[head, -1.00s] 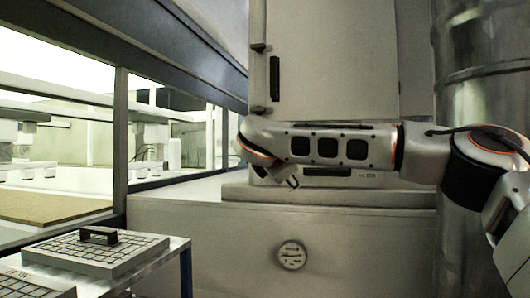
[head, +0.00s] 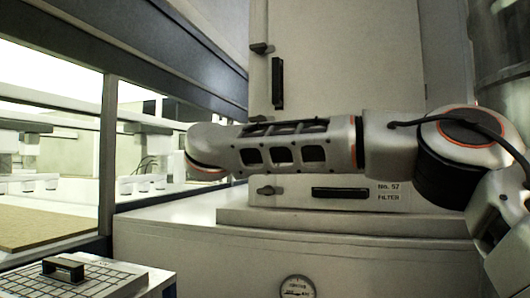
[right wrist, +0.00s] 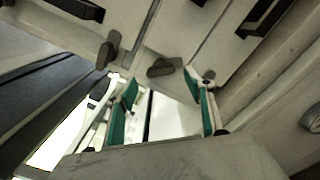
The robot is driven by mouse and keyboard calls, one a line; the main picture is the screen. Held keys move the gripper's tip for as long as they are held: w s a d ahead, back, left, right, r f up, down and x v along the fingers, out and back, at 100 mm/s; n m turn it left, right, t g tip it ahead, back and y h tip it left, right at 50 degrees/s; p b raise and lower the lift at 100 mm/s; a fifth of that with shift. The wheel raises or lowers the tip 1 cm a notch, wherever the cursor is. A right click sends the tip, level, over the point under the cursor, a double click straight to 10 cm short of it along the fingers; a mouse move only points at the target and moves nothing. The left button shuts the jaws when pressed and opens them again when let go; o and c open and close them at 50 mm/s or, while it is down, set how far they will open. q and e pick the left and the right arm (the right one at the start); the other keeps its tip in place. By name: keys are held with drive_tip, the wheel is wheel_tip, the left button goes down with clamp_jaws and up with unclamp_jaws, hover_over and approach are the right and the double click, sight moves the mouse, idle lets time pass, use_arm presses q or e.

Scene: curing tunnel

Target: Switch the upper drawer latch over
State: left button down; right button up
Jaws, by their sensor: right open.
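In the head view, a pale cabinet has a dark latch (head: 260,48) at the upper left of its tall door. Another latch (head: 268,190) sits left of the handle on the low drawer front (head: 355,203). I cannot tell which is called the upper drawer latch. The right wrist view shows two dark latches, one on the left (right wrist: 108,48) and one nearer the middle (right wrist: 163,67). My right gripper (right wrist: 168,108) is open and empty, its green-padded fingers apart below the middle latch in that picture. In the head view my right arm hides its fingers. My left gripper is not in view.
The door has a tall dark handle (head: 277,82); the drawer has a wide one (head: 340,193). A round gauge (head: 297,288) is on the base below. A glazed tunnel (head: 55,150) runs along the left. A gridded plate (head: 75,277) stands front left.

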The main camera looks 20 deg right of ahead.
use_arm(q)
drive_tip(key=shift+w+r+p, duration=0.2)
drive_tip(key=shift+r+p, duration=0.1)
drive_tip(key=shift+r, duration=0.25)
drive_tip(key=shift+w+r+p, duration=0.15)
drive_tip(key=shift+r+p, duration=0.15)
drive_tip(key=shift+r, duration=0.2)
use_arm(e)
drive_tip(key=x, duration=0.4)
drive_tip(key=shift+w+d, duration=0.15)
drive_tip(key=shift+d, duration=0.05)
